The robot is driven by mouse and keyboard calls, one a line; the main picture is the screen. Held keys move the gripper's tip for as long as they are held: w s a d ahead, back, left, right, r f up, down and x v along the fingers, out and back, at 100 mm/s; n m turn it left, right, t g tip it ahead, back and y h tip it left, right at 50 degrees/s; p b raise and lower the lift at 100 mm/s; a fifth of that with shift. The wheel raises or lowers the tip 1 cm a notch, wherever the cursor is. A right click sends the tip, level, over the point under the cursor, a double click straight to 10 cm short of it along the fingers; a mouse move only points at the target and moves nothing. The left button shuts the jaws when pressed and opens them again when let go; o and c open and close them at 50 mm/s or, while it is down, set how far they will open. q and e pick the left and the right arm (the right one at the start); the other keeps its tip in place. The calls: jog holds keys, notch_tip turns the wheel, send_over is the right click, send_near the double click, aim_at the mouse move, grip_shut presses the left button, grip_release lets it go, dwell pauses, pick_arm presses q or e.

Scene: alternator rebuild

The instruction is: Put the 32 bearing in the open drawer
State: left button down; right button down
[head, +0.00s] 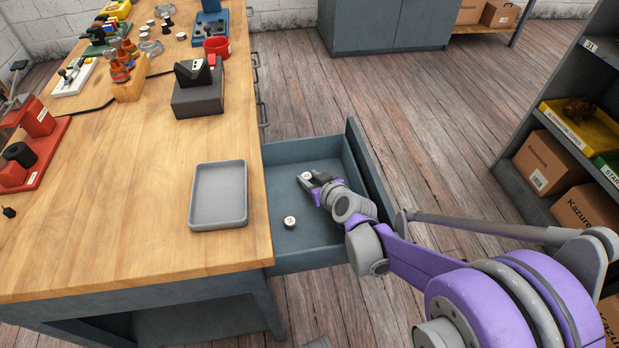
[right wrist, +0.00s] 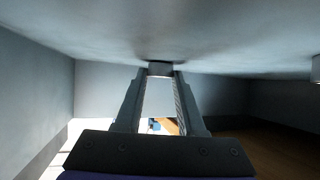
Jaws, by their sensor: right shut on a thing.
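The open drawer (head: 320,228) sticks out from the right side of the workbench. My right gripper (head: 314,180) reaches down into it and is shut on a small round bearing (head: 306,175) with a pale top. In the right wrist view this bearing (right wrist: 160,68) sits between the two fingertips (right wrist: 160,75), at or very near the drawer floor. A second small round bearing (head: 290,222) lies on the drawer floor nearer the front and also shows at the right edge of the right wrist view (right wrist: 316,68). I cannot read a number on either. My left gripper is out of view.
An empty grey tray (head: 219,195) lies on the wooden workbench (head: 130,215) beside the drawer. A dark block stand (head: 198,98), a red cup (head: 217,47) and several parts stand farther back. A shelf (head: 560,130) with boxes stands at the right.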

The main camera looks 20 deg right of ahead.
jog(key=shift+f, duration=0.2)
jog(key=c, duration=0.5)
grip_release()
jog(key=shift+s+r, duration=0.25)
jog(key=shift+r, duration=0.2)
jog(key=p+v, duration=0.2)
jog(key=v, duration=0.4)
jog(key=shift+s+r, duration=0.1)
jog(key=shift+s, duration=0.35)
